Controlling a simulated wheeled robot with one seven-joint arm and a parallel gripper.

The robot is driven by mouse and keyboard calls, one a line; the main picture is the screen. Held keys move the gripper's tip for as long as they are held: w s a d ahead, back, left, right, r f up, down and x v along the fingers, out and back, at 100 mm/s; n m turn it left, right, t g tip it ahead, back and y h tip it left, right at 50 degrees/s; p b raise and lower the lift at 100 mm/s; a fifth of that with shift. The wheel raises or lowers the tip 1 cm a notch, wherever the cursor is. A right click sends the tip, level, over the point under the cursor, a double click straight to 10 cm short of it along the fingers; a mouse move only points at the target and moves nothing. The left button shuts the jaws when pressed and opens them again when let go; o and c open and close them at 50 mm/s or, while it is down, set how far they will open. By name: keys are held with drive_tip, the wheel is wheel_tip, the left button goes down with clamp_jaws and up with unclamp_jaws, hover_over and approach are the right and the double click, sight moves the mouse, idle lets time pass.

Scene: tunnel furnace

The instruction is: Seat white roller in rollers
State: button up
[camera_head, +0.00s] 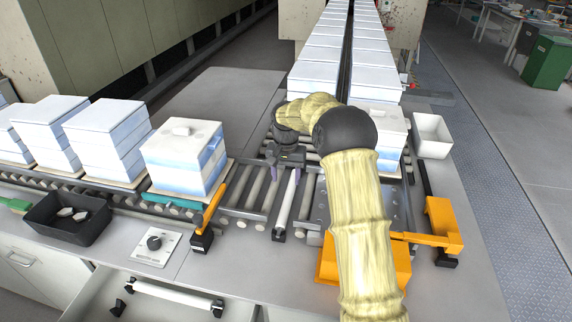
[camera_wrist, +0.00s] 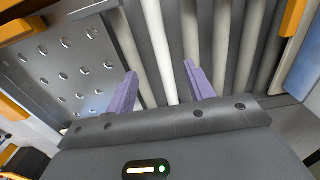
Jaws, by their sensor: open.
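The white roller (camera_head: 287,204) lies lengthwise between the grey conveyor rollers (camera_head: 258,190), roughly parallel to them. A dark piece shows at its near end. In the wrist view the white roller (camera_wrist: 159,50) runs between the two purple fingers of my gripper (camera_wrist: 159,69), with a gap on each side. My gripper (camera_head: 287,172) is open above the roller's far part in the head view. The roller's far end is hidden by my gripper. I cannot tell whether both ends sit fully in the frame.
A stack of white boxes (camera_head: 186,157) stands on the conveyor to the left. Another white roller (camera_head: 170,297) lies in the open drawer (camera_head: 212,285) in front. A perforated metal plate (camera_wrist: 62,65) and orange brackets (camera_head: 443,222) are on the right side. A black tray (camera_head: 67,234) sits at left.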

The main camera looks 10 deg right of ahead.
wheel_tip(320, 180, up, 6)
drive_tip(key=shift+f, duration=0.25)
idle(0.7)
drive_tip(key=s+d+f+n+t, duration=0.1)
drive_tip(key=s+n, duration=0.1)
drive_tip(key=s, duration=1.3)
drive_tip(key=s+f+n+t, duration=0.1)
drive_tip(key=s+n, duration=0.1)
drive_tip(key=s, duration=1.4)
drive_tip(key=shift+d+f+n+t, duration=0.3)
drive_tip(key=shift+d+f, duration=0.05)
drive_tip(key=shift+d, duration=0.05)
